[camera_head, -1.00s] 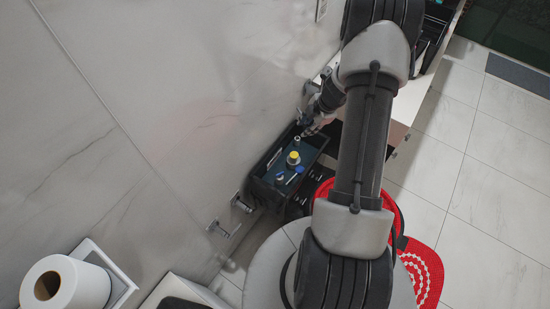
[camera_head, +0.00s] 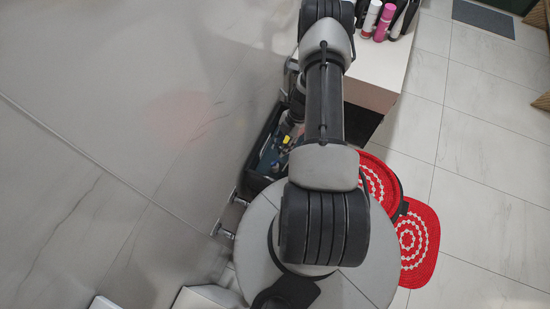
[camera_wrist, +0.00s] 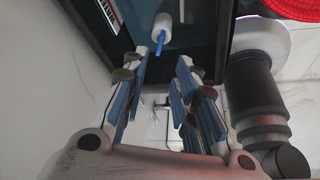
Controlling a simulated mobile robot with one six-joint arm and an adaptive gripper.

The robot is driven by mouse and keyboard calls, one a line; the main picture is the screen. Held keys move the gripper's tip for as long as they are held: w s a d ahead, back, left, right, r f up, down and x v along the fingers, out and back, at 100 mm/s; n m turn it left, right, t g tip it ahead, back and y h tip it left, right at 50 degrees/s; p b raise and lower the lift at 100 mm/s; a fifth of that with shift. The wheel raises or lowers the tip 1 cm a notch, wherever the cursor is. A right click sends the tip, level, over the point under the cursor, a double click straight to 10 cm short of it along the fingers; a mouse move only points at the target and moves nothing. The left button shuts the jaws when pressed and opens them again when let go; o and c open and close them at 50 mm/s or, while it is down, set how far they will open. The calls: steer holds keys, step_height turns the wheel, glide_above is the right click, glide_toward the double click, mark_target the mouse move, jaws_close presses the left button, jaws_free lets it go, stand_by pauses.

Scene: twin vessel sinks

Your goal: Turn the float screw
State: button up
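My gripper (camera_wrist: 163,62) is open in the wrist view, its two blue-padded fingers apart with nothing between the tips. Just beyond the tips, a white cylinder with a blue stem (camera_wrist: 161,40) shows inside a dark open box (camera_wrist: 203,50). I cannot tell if this is the float screw. In the head view the open box (camera_head: 254,160) stands against the wall, with a yellow-topped part (camera_head: 287,140) and small blue parts inside. My arm covers its right side, and the gripper's fingers cannot be made out there.
A white counter (camera_head: 388,66) with bottles, one pink (camera_head: 384,22), stands beyond the box. A red and white mat (camera_head: 417,243) lies on the tiled floor at right. Metal wall fittings (camera_head: 224,232) are near the box. A dark cylinder (camera_wrist: 255,95) is right of the fingers.

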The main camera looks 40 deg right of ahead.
mark_target(274, 163)
steer(key=b+x, duration=0.2)
steer(key=x, duration=0.7)
steer(key=shift+c, duration=0.4)
jaws_close()
